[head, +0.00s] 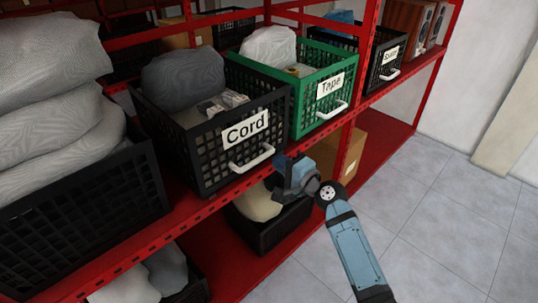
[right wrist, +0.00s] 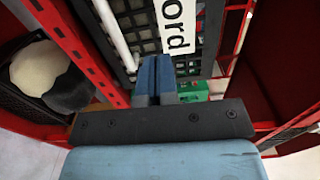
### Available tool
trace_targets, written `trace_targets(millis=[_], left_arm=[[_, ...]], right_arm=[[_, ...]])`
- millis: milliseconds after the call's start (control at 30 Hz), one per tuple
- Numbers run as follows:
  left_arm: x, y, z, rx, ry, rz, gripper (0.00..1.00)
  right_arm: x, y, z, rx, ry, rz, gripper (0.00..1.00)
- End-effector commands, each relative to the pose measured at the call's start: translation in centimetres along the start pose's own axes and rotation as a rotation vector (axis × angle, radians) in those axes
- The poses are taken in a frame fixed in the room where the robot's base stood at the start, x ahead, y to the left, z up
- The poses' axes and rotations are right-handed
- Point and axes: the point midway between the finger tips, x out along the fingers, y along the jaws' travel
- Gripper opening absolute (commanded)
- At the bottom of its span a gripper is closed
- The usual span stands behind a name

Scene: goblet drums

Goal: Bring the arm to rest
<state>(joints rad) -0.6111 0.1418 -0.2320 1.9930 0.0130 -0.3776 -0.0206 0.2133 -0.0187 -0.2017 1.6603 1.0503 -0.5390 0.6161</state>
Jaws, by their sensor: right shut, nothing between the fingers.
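My right arm (head: 352,245) comes up from the bottom of the head view, with a blue-grey forearm and a dark wrist joint. My right gripper (head: 280,172) is in front of the red shelf's edge, just below the handle of the black crate labelled Cord (head: 255,128). In the right wrist view its two blue fingers (right wrist: 154,58) are shut together with nothing between them. The Cord label (right wrist: 180,28) and the white handle (right wrist: 113,32) show beyond the fingers. I cannot tell whether the fingers touch the crate. My left gripper is in neither view.
The red shelf rack (head: 140,262) fills the left and middle. A green Tape crate (head: 310,105) and a black crate (head: 383,62) stand farther along. A lower black bin (head: 268,232) and a cardboard box (head: 350,155) sit below. The tiled floor (head: 445,215) at right is clear.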

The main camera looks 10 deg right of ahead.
Motion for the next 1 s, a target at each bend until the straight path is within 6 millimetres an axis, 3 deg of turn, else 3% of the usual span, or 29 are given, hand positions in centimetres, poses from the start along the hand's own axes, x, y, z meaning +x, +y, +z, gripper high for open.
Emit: trace_targets(millis=[233,367,467,600,700,900,1000], left_arm=[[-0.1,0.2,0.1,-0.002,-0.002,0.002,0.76],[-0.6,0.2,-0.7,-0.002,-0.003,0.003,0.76],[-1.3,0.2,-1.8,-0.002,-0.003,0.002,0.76],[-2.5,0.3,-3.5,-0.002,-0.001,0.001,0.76],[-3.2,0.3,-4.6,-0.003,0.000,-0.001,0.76],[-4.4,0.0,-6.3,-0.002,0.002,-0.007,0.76],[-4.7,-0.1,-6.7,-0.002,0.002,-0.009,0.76]], right_arm=[[-1.1,0.2,0.1,-0.008,0.003,0.007,0.00],[-3.2,2.6,0.7,-0.100,0.031,0.072,0.00],[-7.0,6.0,1.9,-0.260,0.063,0.177,0.00],[-14.2,10.8,4.5,-0.566,0.074,0.360,0.00],[-19.6,13.1,6.6,-0.791,0.046,0.483,0.00],[-28.6,14.9,10.6,-1.173,-0.065,0.658,0.00],[-31.3,15.1,11.8,-1.293,-0.115,0.702,0.00]])
